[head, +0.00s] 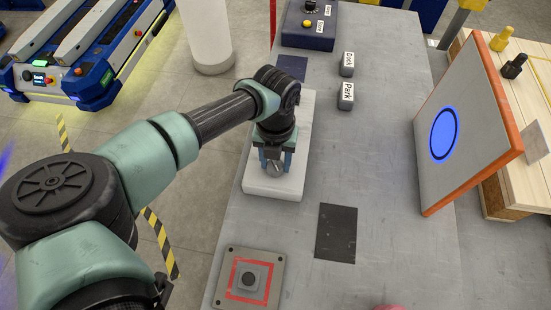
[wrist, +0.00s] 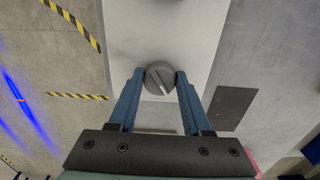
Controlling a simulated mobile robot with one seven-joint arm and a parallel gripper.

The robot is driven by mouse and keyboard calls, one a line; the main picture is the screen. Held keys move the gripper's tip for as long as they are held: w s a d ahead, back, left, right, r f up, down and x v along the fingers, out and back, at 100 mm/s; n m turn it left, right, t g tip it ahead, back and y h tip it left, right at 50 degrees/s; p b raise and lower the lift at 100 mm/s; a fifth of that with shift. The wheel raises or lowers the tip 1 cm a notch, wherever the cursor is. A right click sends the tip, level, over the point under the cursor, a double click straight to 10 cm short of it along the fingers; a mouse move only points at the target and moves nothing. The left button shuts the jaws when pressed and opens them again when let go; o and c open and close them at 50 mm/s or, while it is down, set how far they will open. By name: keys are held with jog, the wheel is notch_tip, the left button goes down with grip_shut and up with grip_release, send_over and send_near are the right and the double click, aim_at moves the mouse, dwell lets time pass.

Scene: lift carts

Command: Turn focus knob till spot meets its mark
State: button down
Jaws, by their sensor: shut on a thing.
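A grey round focus knob (wrist: 160,75) with a white pointer line, slanting toward the lower right, sits on a long white box (head: 270,191). My gripper (wrist: 160,74) has one blue finger on each side of the knob and is shut on it. In the head view my gripper (head: 274,164) points down at the box, and the knob (head: 276,171) shows partly between the fingers. On an upright orange-edged board (head: 437,180) at right is a filled bright-blue spot (head: 444,134). A dark ring mark (head: 433,136) lies within the spot, near its edge.
The boxes labelled Dock (head: 347,70) and Park (head: 346,102) stand on the grey table (head: 390,260). A dark control box (head: 308,38) is at the back, a red-marked plate (head: 248,286) at front left. A dark mat (head: 336,233) lies flat.

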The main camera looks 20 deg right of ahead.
aim_at(276, 163)
jog(key=shift+m, duration=1)
jog(key=shift+c, duration=1.7)
grip_release()
notch_tip(276, 163, up, 13)
jog(key=b, duration=0.1)
